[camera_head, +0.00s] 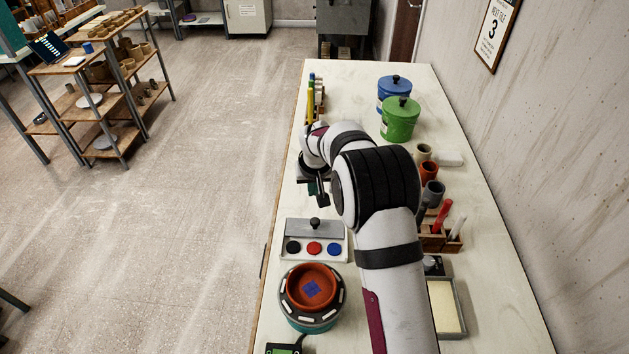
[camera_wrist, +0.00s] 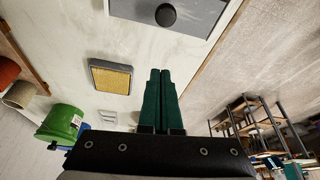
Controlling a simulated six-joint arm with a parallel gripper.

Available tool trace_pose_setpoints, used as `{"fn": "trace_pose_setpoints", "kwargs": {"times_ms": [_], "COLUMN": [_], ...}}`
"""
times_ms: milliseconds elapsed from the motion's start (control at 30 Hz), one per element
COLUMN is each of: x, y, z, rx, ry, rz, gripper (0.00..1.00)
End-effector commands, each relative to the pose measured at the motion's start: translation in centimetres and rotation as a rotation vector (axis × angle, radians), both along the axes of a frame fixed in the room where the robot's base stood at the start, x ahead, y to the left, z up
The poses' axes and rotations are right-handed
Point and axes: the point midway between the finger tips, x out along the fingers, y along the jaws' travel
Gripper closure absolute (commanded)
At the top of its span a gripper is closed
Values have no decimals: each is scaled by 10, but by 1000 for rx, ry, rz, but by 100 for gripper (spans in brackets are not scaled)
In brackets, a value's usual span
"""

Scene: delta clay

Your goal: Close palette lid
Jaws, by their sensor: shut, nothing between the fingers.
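The palette is a white box (camera_head: 342,255) near the table's left edge, with black, red and blue paint wells in its front part. Its grey lid (camera_head: 296,229) with a black knob (camera_head: 314,222) lies over the back part, so the wells are uncovered. In the wrist view the lid (camera_wrist: 197,15) and its knob (camera_wrist: 166,14) are at the top edge, cut off by the frame. My gripper (camera_wrist: 160,72) has green fingers pressed together, empty and apart from the lid. In the head view it is just beyond the palette, partly hidden by my arm.
A round turntable with a red-brown bowl (camera_head: 311,287) stands just in front of the palette. A framed yellow pad (camera_wrist: 111,78) lies beyond the palette. Blue (camera_head: 394,92) and green (camera_head: 400,119) lidded pots, cups and a tool holder (camera_head: 437,239) line the right side.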

Motion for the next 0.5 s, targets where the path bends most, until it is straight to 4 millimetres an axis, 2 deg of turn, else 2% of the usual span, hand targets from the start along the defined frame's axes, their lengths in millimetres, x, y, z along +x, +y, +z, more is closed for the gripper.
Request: {"fn": "trace_pose_setpoints", "kwargs": {"times_ms": [167, 300, 500], "x": [12, -10, -25], "y": [2, -2, -4], "z": [-37, -40, -43], "rx": [0, 0, 1], "ry": [2, 2, 0], "rz": [-2, -1, -1], "gripper": [100, 100, 100]}}
